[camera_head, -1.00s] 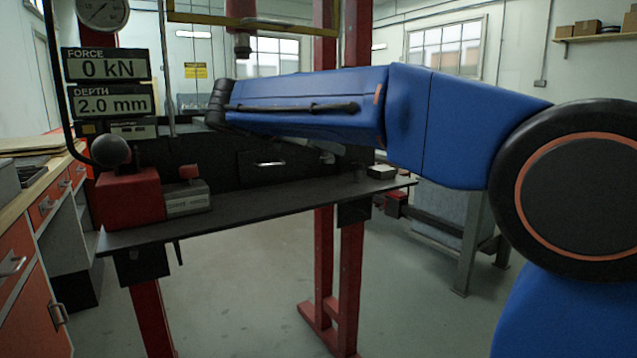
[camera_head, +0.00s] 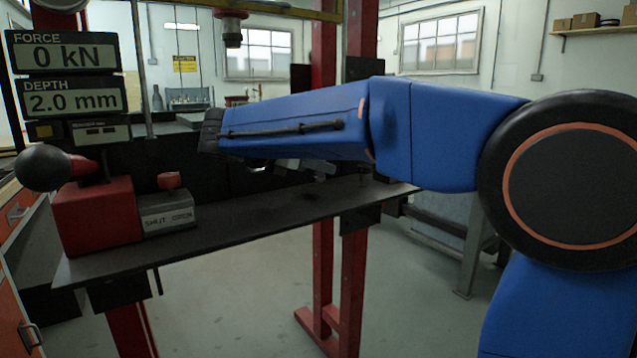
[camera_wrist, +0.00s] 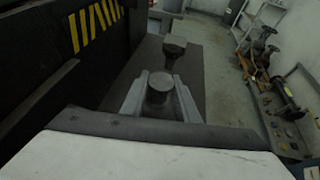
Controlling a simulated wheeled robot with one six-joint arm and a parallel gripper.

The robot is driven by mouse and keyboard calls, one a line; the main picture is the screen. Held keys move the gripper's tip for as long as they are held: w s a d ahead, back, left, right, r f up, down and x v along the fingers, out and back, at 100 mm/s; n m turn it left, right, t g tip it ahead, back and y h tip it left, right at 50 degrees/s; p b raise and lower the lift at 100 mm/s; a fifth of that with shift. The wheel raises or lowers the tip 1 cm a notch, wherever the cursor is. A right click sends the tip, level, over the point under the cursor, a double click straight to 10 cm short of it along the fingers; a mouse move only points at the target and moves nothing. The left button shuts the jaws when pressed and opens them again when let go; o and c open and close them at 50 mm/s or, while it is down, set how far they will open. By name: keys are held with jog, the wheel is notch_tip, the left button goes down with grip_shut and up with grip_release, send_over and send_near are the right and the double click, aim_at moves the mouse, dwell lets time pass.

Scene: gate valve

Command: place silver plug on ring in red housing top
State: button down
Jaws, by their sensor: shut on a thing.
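In the wrist view, my gripper (camera_wrist: 160,97) is shut on a round grey plug (camera_wrist: 158,88), which sits between the two grey fingers. Beyond it stands a dark grey piece with a wide flat head (camera_wrist: 175,45) on a narrower stem; I cannot tell whether it belongs to the housing. In the head view my blue arm hides most of the gripper, with only small grey parts showing beneath it. No red housing with a ring in its top can be clearly made out.
A dark shelf (camera_head: 240,228) runs under my arm between red posts (camera_head: 323,200). Displays (camera_head: 66,75) read 0 kN and 2.0 mm.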

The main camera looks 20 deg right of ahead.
aim_at(313, 180)
jog(key=shift+f, duration=1.95)
jog(key=c, duration=1.4)
grip_release()
jog(key=shift+f, duration=0.15)
